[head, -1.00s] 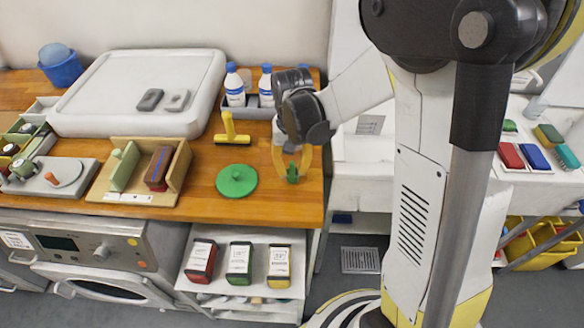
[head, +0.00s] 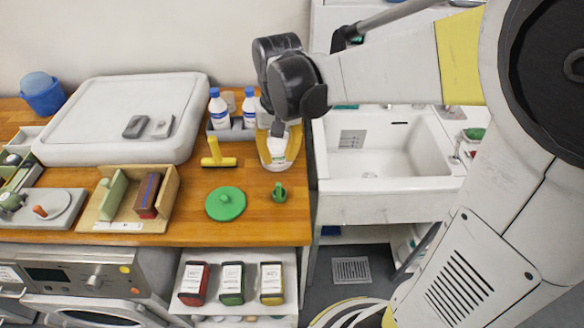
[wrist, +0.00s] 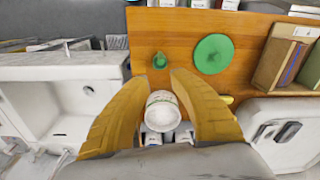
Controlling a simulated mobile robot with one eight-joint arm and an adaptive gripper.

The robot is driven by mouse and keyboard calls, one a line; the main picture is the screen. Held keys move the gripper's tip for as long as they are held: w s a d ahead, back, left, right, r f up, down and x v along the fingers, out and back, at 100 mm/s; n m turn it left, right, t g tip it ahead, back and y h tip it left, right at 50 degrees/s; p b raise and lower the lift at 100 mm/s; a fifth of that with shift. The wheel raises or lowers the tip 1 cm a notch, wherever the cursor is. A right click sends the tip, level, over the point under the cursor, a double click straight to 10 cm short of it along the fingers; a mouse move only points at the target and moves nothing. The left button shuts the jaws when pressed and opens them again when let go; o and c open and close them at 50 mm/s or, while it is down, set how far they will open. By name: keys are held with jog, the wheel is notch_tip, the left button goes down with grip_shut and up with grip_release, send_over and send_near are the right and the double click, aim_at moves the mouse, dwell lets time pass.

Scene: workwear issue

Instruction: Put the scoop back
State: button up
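A small green piece (head: 279,193), which appears to be the scoop, rests on the wooden counter near its front right corner. It also shows in the wrist view (wrist: 160,61), beyond my fingertips. My gripper (head: 279,158) is open, its yellow fingers apart and pointing down behind the green piece, clear of it. In the wrist view my gripper (wrist: 154,82) has a white container (wrist: 163,112) between its fingers, with gaps on both sides. The container (head: 277,147) has a green label; whether it stands on the counter is hard to tell.
Blue-capped bottles (head: 219,108) stand in a grey caddy behind. A yellow T-shaped tool (head: 217,153) and a green round lid (head: 225,204) lie to the left. A wooden holder (head: 107,212) is further left. A white sink (head: 385,182) adjoins on the right.

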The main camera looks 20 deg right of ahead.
jog(key=s+r+n+t, duration=0.1)
jog(key=s+r+t, duration=0.1)
jog(key=s, duration=0.4)
jog(key=s+r+n+t, duration=0.1)
jog(key=s+r+t, duration=0.2)
jog(key=s+t, duration=0.1)
jog(key=shift+s+d+r+t, duration=0.3)
jog(key=shift+s+d, duration=0.1)
jog(key=shift+s, duration=0.5)
jog(key=shift+f, duration=0.1)
